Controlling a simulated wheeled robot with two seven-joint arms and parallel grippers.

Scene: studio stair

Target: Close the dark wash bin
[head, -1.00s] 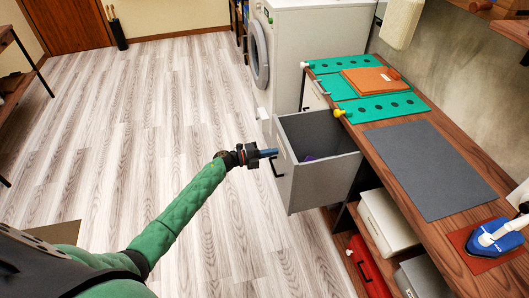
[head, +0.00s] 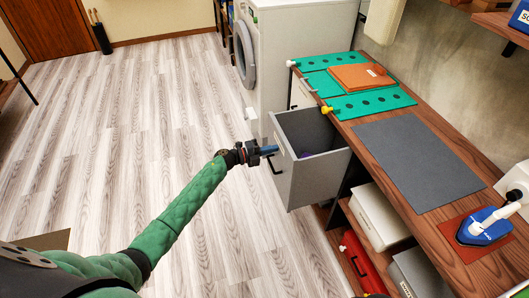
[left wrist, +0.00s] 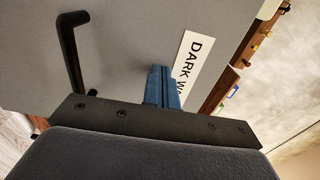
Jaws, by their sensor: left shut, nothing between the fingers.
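The dark wash bin (head: 318,178) is a grey open-topped drawer pulled out from under the wooden counter, with something purple inside. Its front panel has a black bar handle (head: 275,164). In the left wrist view the grey front (left wrist: 130,50) fills much of the picture, with the black handle (left wrist: 70,45) at upper left and a white label (left wrist: 194,65) reading "DARK W", the rest hidden. My left gripper (head: 271,150) is shut and empty, its blue fingertips at the bin's front panel beside the handle. It shows in the left wrist view (left wrist: 162,86). I cannot tell whether they touch. My right gripper is not in view.
The counter (head: 370,137) holds green mats, a grey mat (head: 418,165), an orange folded item (head: 362,77) and a blue iron (head: 484,228). A white washing machine (head: 295,60) stands behind the bin. Pale boxes sit below the counter.

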